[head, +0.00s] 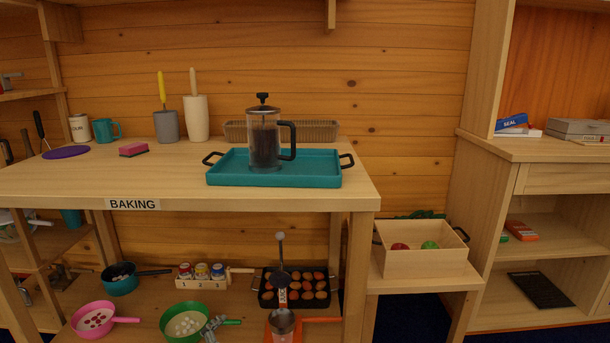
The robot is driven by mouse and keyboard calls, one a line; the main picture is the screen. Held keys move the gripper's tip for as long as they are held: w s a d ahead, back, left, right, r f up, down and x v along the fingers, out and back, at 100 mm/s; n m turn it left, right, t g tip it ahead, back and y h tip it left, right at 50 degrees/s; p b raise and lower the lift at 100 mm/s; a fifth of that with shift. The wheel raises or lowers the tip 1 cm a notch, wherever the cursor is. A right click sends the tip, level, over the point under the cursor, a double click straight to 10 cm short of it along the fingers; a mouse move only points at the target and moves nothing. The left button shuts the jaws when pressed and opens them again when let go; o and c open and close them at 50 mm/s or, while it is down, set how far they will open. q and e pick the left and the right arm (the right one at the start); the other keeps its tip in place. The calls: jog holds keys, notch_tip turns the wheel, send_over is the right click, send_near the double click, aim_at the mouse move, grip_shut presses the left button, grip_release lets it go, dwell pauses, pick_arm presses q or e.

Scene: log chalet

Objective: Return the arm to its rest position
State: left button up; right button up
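Neither of my grippers and no clear part of my arms shows in the head view. A French press (265,140) with a dark filling and a black handle stands upright on a teal tray (325,176). The tray has black handles and lies at the right end of the wooden table top (130,184) labelled BAKING. Nothing is touching the press from outside the tray.
Utensil holders (196,118), a teal mug (106,130), a sponge (133,149) and a wicker basket (325,131) stand on the table. A wooden crate (421,262) stands right, beside a shelf unit (540,150).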

pick_arm(q)
jog(key=s+a+f+n+g+y, duration=0.1)
jog(key=s+a+f+n+g, duration=0.1)
jog(key=s+f, duration=0.4)
jog(key=s+a+f+n+g+y, duration=0.1)
jog(key=s+a+f+g, duration=0.3)
jog(key=s, duration=0.9)
jog(key=s+a+f+n+g, duration=0.3)
jog(key=s+a+f, duration=0.3)
jog(key=s+f, duration=0.2)
jog(key=shift+s+a+f+n+g+y, duration=0.3)
jog(key=shift+s+a+f+n+y, duration=0.15)
jog(key=shift+s, duration=0.35)
jog(key=shift+d, duration=0.1)
